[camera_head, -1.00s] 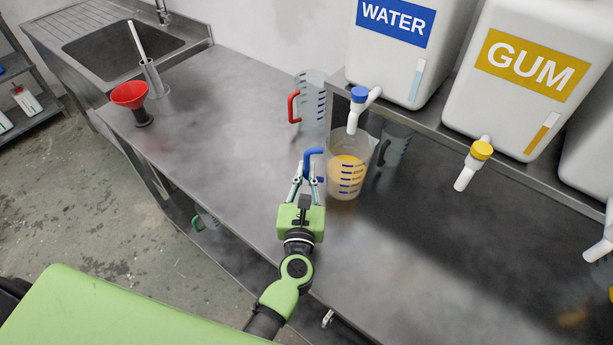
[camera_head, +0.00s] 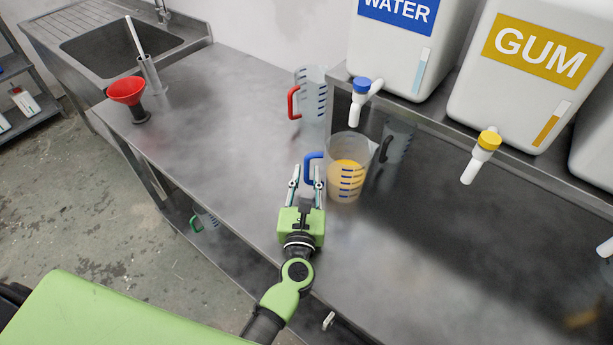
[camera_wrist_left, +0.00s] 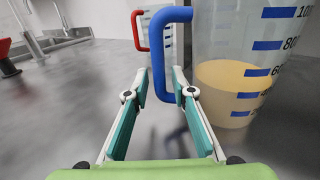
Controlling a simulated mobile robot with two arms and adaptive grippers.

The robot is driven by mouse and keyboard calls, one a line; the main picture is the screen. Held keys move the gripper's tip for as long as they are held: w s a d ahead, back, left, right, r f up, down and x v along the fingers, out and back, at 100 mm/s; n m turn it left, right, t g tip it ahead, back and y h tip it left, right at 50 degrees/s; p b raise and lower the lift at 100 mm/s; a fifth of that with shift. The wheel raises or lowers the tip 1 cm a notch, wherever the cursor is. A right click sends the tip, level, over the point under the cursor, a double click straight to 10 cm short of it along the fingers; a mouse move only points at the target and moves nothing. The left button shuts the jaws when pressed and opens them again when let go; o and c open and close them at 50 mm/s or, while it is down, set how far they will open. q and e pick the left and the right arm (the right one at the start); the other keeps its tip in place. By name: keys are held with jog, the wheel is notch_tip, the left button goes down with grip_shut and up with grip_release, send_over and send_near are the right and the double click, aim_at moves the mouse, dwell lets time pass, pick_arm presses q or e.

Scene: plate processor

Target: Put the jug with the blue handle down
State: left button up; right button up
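The jug with the blue handle (camera_head: 348,178) stands upright on the steel worktop and holds a yellowish liquid. In the left wrist view the jug (camera_wrist_left: 220,60) is at the right, with its blue handle (camera_wrist_left: 158,52) ahead of the fingers. My left gripper (camera_head: 306,178) is beside the jug on the handle side. Its fingers are spread apart on either side of the handle's lower end, and in the left wrist view the gripper (camera_wrist_left: 160,88) shows a gap around the handle. My right gripper is not in view.
A red-handled jug (camera_head: 312,95) and a black-handled jug (camera_head: 399,142) stand behind. WATER (camera_head: 398,40) and GUM (camera_head: 530,65) containers with taps sit on a raised shelf. A red funnel (camera_head: 127,92) is near the sink. The worktop's left middle is clear.

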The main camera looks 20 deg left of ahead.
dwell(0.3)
pick_arm(q)
jog(key=shift+r, duration=0.25)
jog(key=b+v, duration=0.1)
jog(key=v, duration=0.4)
jog(key=b+v, duration=0.2)
jog(key=v, duration=0.4)
jog(key=shift+s+f, duration=0.1)
jog(key=shift+f, duration=0.15)
jog(key=shift+s+d+r, duration=0.1)
jog(key=shift+s+r, duration=0.05)
jog(key=shift+s, duration=0.25)
